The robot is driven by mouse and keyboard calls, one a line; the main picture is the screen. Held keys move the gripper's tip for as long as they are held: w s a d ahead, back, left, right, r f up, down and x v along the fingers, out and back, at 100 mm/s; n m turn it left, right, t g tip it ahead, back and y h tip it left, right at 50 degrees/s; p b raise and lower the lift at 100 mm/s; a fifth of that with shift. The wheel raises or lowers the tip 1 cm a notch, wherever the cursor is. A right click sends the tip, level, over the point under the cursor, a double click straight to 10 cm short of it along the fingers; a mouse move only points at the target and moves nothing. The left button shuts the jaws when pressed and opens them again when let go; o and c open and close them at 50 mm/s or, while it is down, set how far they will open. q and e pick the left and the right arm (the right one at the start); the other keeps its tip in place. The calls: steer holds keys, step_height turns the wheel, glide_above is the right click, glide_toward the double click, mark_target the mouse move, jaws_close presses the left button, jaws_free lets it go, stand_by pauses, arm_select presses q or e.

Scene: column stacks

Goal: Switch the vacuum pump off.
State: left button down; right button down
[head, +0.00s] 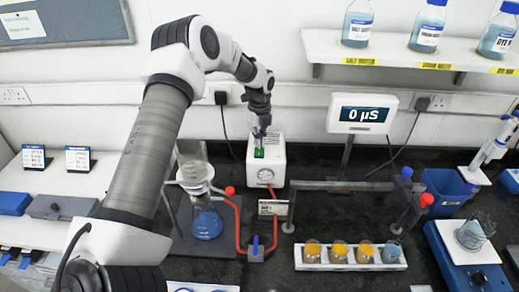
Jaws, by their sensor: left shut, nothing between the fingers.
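The vacuum pump (271,172) is a white box at the back of the dark bench, against the wall. A green rocker switch (259,153) shows on its top, with a round dial low on its front. My left gripper (259,134) is shut and empty, pointing down just above the switch. I cannot tell whether its fingertips touch the switch. My right gripper is not in view.
A glass column over a flask of blue liquid (207,222) stands left of the pump, with red tubing (238,225) beside it. A display reading 0 µS (362,114) stands to the right. A rack of vials (350,257) sits in front.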

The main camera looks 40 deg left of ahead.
arm_select(q)
steer(key=shift+f+b, duration=0.4)
steer(key=shift+f, duration=0.35)
steer(key=shift+r, duration=0.15)
step_height(320, 180, up, 2)
steer(key=shift+w+r+p, duration=0.1)
steer(key=shift+r+p, duration=0.05)
steer(key=shift+p, duration=1)
step_height(320, 180, up, 3)
steer(key=shift+f+p, duration=0.2)
steer(key=shift+p, duration=0.75)
steer(key=shift+r+p, duration=0.5)
steer(key=shift+r, duration=0.4)
